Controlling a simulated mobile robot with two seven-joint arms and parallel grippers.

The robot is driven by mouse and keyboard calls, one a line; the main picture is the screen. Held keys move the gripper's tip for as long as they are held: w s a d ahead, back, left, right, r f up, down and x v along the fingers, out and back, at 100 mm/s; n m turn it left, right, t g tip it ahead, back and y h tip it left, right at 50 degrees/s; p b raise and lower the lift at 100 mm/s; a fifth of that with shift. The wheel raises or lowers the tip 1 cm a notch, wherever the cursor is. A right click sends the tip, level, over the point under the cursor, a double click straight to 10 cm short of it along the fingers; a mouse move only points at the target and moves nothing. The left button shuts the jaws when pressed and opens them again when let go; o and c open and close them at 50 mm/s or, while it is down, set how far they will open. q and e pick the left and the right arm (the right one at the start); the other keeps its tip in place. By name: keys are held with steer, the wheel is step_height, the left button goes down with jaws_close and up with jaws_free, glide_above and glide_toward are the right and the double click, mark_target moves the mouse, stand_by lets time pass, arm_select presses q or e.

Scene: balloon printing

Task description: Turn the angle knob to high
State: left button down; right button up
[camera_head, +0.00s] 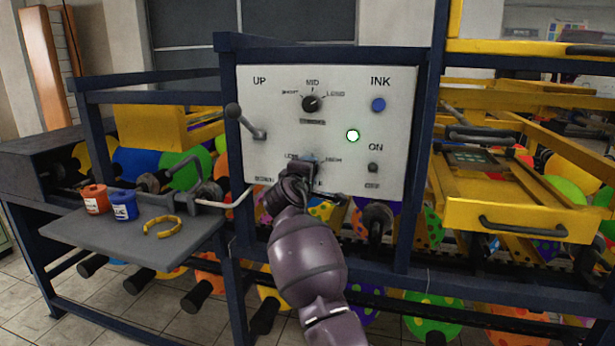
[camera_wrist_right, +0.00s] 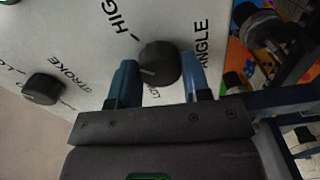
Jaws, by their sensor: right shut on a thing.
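The angle knob (camera_wrist_right: 160,62) is a round black knob on the white control panel (camera_head: 260,95). In the right wrist view it sits between the two blue fingers of my right gripper (camera_wrist_right: 158,66), which is shut on it. The words HIGH and ANGLE are printed near it, and a partly covered label shows between the fingers. A faint pale mark is on the knob face; its exact direction is hard to tell. In the head view my right gripper (camera_head: 308,163) is at the panel's lower middle and hides the knob. My left gripper is out of view.
The stroke knob (camera_wrist_right: 43,88) shows beside the gripper. A grey shelf (camera_head: 130,237) is at left.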

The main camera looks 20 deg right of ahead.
arm_select(q)
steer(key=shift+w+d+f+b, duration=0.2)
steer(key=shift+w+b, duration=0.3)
steer(key=shift+b, duration=0.35)
arm_select(e)
steer(key=m, duration=0.4)
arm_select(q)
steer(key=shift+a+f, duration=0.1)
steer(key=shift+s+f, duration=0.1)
arm_select(e)
steer(key=o, duration=0.9)
